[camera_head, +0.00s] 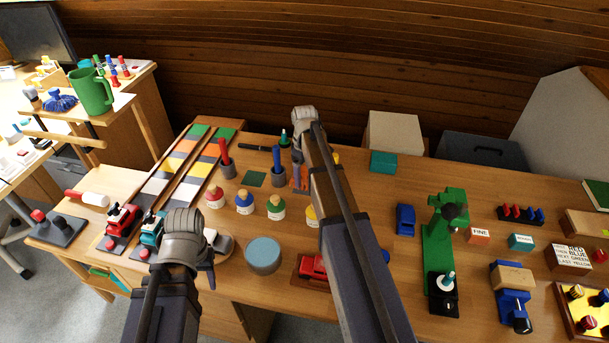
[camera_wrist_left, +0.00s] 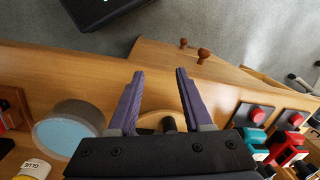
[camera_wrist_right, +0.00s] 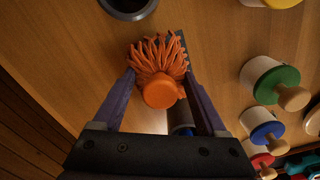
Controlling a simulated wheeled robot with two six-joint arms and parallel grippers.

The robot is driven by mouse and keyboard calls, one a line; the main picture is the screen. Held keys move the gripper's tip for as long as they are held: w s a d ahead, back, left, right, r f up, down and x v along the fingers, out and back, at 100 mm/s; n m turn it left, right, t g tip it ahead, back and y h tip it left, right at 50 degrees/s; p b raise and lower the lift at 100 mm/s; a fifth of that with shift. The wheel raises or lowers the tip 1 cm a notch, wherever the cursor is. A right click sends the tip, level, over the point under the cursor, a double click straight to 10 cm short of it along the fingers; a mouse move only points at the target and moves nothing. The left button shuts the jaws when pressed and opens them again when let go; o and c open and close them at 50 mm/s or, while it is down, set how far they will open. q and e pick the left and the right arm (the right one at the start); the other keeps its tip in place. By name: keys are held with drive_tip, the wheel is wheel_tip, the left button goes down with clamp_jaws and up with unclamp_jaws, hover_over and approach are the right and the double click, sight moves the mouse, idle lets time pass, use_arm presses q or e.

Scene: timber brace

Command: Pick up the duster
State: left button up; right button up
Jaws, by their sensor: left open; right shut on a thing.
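The duster (camera_wrist_right: 160,60) has a fringed orange head with a round orange knob, seen up close in the right wrist view. It also shows in the head view (camera_head: 301,176), partly hidden by my right arm. My right gripper (camera_head: 297,172) is shut on the duster, with one finger on either side of it. Whether the duster touches the table cannot be told. My left gripper (camera_wrist_left: 160,78) is open with nothing between its fingers, over the front left of the table.
Glue bottles with red, blue and green tops (camera_head: 244,203) stand left of the duster. A round blue-topped tin (camera_head: 263,254) is near the front edge. A dark cup holding a blue marker (camera_head: 278,180) stands close beside the duster. A green stand (camera_head: 438,250) is to the right.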

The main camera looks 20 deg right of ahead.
sight(305, 169)
wheel_tip(305, 169, up, 9)
drive_tip(key=p, duration=0.8)
drive_tip(key=shift+f, duration=0.1)
drive_tip(key=o, duration=0.8)
drive_tip(key=c, duration=0.8)
drive_tip(key=shift+o, duration=0.2)
